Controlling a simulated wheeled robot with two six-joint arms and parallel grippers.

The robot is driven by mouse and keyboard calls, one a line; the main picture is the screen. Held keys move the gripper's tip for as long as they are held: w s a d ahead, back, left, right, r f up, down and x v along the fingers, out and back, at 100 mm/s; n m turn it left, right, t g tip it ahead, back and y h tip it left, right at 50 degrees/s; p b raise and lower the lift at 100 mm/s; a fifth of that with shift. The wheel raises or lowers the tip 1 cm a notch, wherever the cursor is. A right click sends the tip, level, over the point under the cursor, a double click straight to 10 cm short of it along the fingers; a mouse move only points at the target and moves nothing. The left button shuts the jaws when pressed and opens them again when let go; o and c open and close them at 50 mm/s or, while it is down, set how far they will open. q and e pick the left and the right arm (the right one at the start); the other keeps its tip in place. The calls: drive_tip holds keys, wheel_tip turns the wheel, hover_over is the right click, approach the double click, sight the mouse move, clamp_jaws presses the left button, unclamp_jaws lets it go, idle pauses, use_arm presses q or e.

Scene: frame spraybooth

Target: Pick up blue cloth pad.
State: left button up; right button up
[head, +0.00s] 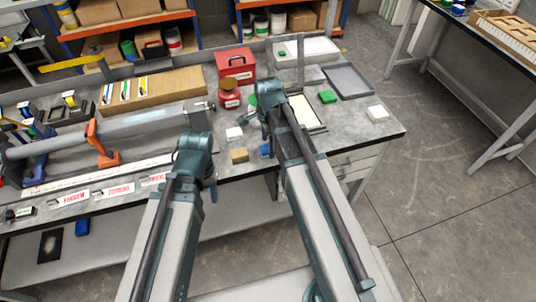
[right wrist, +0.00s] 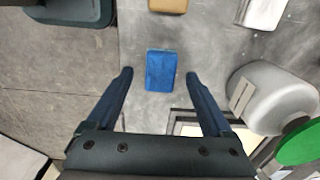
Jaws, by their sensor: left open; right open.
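The blue cloth pad (right wrist: 161,70) lies flat on the grey bench top, near the front edge. In the right wrist view it sits between and slightly beyond the fingertips of my right gripper (right wrist: 158,77), which is open and empty, with a gap on both sides. In the head view the pad (head: 265,150) shows only in part beside my right arm, and the right gripper's fingers are mostly hidden. My left gripper (head: 212,188) is in front of the bench edge, left of the pad, largely hidden by its own wrist; it holds nothing that I can see.
A tan block (head: 239,155) and a white block (head: 234,133) lie left of the pad. A white container with a green lid (right wrist: 275,105) stands close to the right finger in the wrist view. A red box (head: 235,65) and grey tray (head: 349,80) are further back.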

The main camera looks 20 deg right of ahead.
drive_tip(key=shift+f+b, duration=0.45)
drive_tip(key=shift+f, duration=0.45)
use_arm(q)
drive_tip(key=shift+f, duration=0.85)
use_arm(e)
drive_tip(key=shift+r, duration=0.1)
clamp_jaws()
use_arm(q)
drive_tip(key=shift+r, duration=0.15)
use_arm(e)
drive_tip(key=shift+r, duration=0.1)
